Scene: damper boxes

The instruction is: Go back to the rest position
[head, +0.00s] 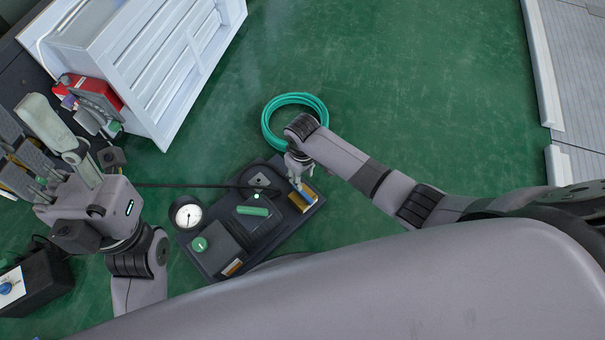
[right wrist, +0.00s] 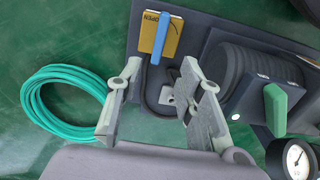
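My right gripper (head: 298,168) is above the far right end of a dark damper panel (head: 215,262) on the floor. In the right wrist view its two grey fingers (right wrist: 160,85) are spread apart with nothing held between them. A blue handle (right wrist: 161,36) on a yellow plate marked OPEN (right wrist: 178,40) shows just beyond the fingertips, with no visible grip on it. My left gripper (head: 55,150) is at the left, over dark equipment.
The panel carries a green handle (head: 252,211), a green knob (head: 200,244) and a round gauge (head: 187,216). A coiled teal hose (head: 268,125) lies behind it. A white crate-like unit (head: 160,75) and red item (head: 98,97) stand upper left. Green floor is clear upper right.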

